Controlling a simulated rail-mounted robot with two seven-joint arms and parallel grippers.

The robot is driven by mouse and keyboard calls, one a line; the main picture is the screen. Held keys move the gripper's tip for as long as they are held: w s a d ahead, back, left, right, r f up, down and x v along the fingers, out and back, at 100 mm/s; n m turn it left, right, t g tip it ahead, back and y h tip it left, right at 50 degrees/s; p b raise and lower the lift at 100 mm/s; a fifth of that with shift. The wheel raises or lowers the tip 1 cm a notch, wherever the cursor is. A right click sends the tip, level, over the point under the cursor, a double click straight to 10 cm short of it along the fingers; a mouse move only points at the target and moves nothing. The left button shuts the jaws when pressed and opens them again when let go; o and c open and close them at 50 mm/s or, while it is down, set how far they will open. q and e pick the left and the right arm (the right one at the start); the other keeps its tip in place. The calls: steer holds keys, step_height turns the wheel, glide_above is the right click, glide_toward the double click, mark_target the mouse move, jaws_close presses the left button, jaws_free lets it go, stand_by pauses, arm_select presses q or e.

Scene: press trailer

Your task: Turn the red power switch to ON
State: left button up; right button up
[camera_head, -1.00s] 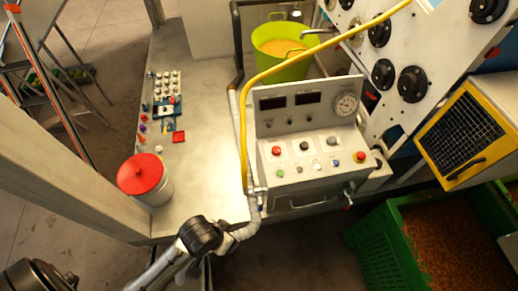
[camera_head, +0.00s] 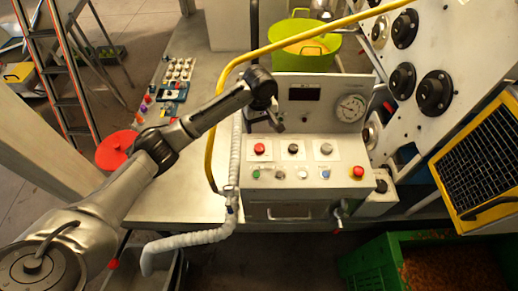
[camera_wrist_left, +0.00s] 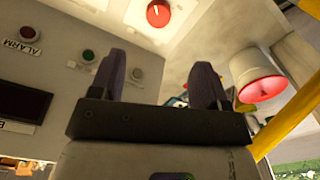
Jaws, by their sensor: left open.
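The red power switch (camera_head: 259,149) is the red round knob at the left of the upper row on the grey control box (camera_head: 262,212). My left gripper (camera_head: 277,124) is above and behind the knob, in front of the upright gauge panel, and apart from the knob. In the left wrist view its two dark fingers (camera_wrist_left: 157,70) stand wide apart with nothing between them. My right gripper is not in view.
A yellow pipe (camera_head: 213,120) and a grey hose (camera_head: 233,165) run along the box's left side. A red emergency button (camera_head: 358,171) sits at its right. A red-lidded bucket (camera_head: 115,150) is partly hidden behind my left arm. A green crate (camera_head: 370,262) stands below right.

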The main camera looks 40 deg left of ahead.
mark_target(260, 147)
arm_select(q)
steer(key=shift+n, duration=0.3)
steer(key=f, duration=1.1)
steer(key=shift+w+a+f, duration=0.15)
steer(key=shift+w+a, duration=0.05)
steer(key=shift+a, duration=0.05)
steer(key=shift+f, duration=0.95)
